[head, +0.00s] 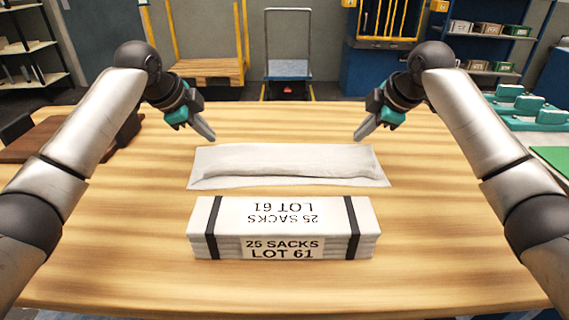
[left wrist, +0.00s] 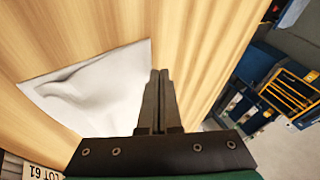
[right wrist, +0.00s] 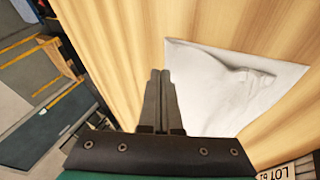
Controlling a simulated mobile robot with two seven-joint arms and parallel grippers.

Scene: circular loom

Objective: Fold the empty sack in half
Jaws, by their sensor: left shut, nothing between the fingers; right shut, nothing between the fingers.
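The white sack (head: 290,165) lies flat on the wooden table as a wide, low strip, with a raised, rumpled layer along it and a thin flat margin around that layer. It also shows in the left wrist view (left wrist: 100,90) and in the right wrist view (right wrist: 215,90). My left gripper (head: 208,134) is shut and empty above the table by the sack's far left corner. My right gripper (head: 360,136) is shut and empty by the far right corner. Both appear clear of the cloth. The sack's underside is hidden.
A strapped bundle of sacks (head: 283,228) marked "25 SACKS LOT 61" stands just in front of the sack. A brown board (head: 55,140) lies at the table's left, teal parts (head: 525,105) at the right. The wooden table (head: 440,240) is bare on both sides of the bundle.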

